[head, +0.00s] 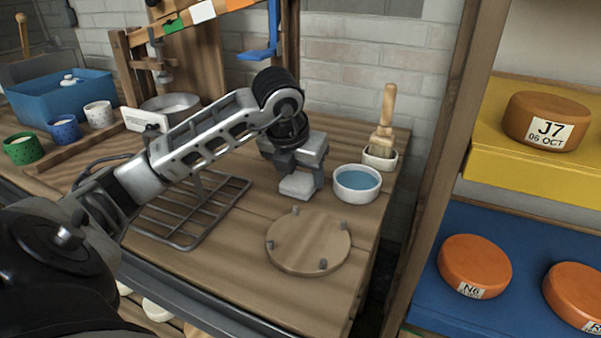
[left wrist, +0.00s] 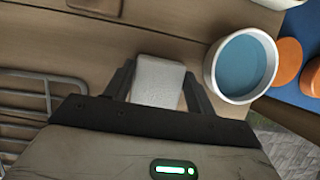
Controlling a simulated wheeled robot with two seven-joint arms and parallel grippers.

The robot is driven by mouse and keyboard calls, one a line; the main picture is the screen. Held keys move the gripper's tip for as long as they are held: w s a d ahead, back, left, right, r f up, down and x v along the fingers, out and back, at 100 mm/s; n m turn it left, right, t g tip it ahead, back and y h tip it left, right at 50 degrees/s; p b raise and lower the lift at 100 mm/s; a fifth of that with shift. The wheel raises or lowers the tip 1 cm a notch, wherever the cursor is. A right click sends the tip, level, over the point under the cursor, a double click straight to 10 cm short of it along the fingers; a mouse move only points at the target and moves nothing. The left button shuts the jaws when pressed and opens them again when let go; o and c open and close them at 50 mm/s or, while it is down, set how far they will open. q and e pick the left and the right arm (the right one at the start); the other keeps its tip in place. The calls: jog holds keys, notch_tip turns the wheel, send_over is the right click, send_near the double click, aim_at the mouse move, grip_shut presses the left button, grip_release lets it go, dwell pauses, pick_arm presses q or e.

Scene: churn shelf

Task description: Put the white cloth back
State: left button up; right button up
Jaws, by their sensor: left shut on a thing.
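The white cloth (head: 297,186) is a small, pale, folded-looking block in the head view, below my left gripper (head: 302,172). In the left wrist view the cloth (left wrist: 157,82) sits between the two dark fingers of the left gripper (left wrist: 157,90), which is shut on it. It is over the wooden bench top (head: 225,262), between the wire rack and the blue-filled bowl. I cannot tell whether its underside touches the wood. My right gripper is not in view.
A white bowl of blue liquid (head: 357,184) stands close right, with a brush in a pot (head: 381,157) behind it. A round pegged board (head: 308,243) lies in front. A wire rack (head: 190,212) is left. Shelves with orange cheeses (head: 475,266) stand right.

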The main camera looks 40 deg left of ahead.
pick_arm(q)
jog(key=o, duration=0.9)
jog(key=shift+r, duration=0.2)
jog(key=p+v, duration=0.1)
jog(key=v, duration=1)
jog(key=shift+s+r+p, duration=0.2)
jog(key=shift+r+p, duration=0.15)
jog(key=shift+p, duration=0.05)
